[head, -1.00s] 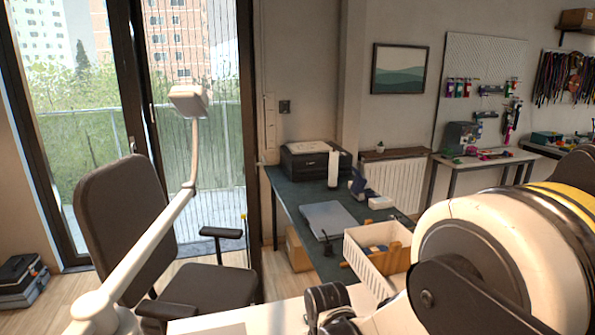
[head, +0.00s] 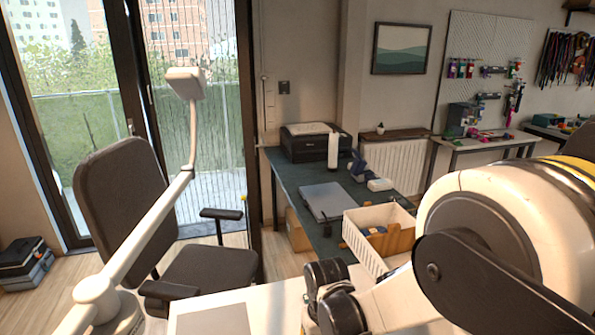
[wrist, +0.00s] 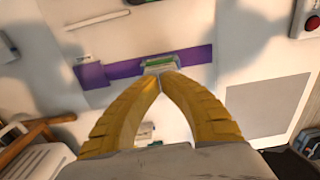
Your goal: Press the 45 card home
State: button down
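In the wrist view, my gripper (wrist: 160,78) has two yellow ribbed fingers whose tips come together. Just beyond the tips is a small green and white card-like piece (wrist: 158,63), over a long purple strip (wrist: 195,57) on a pale surface. I cannot read a number on it, nor tell whether the tips touch it. Another small pale and green piece (wrist: 145,131) shows between the fingers, partly hidden by them. In the head view my gripper is out of sight.
In the wrist view, a red button (wrist: 311,24) is at the top right, a grey panel (wrist: 268,105) at right and a white rod (wrist: 97,19) at upper left. The head view shows a white basket (head: 366,252), a white lamp (head: 138,248) and an office chair (head: 125,205).

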jog(key=shift+s+r+p, duration=0.1)
jog(key=shift+r+p, duration=1.7)
jog(key=shift+r, duration=1.1)
